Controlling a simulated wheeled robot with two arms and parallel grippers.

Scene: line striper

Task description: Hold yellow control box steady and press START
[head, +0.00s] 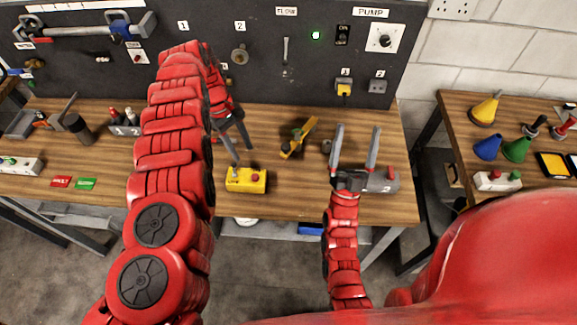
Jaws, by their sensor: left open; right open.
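The yellow control box (246,183) sits on the wooden bench near its front edge. It has a red button on its right part and a small pale part on its left; no START label is readable. My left gripper (243,156) is open and empty just above and behind the box, fingers pointing down toward it, apart from it as far as I can tell. My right gripper (358,127) is open and empty to the right of the box, fingers pointing away toward the panel.
A grey box marked 2 (384,184) is partly hidden by my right gripper. A yellow tool (298,138) lies behind the yellow box. Red (61,182) and green (85,184) cards lie left. The dark panel (270,80) rises behind; a second bench (455,115) stands right.

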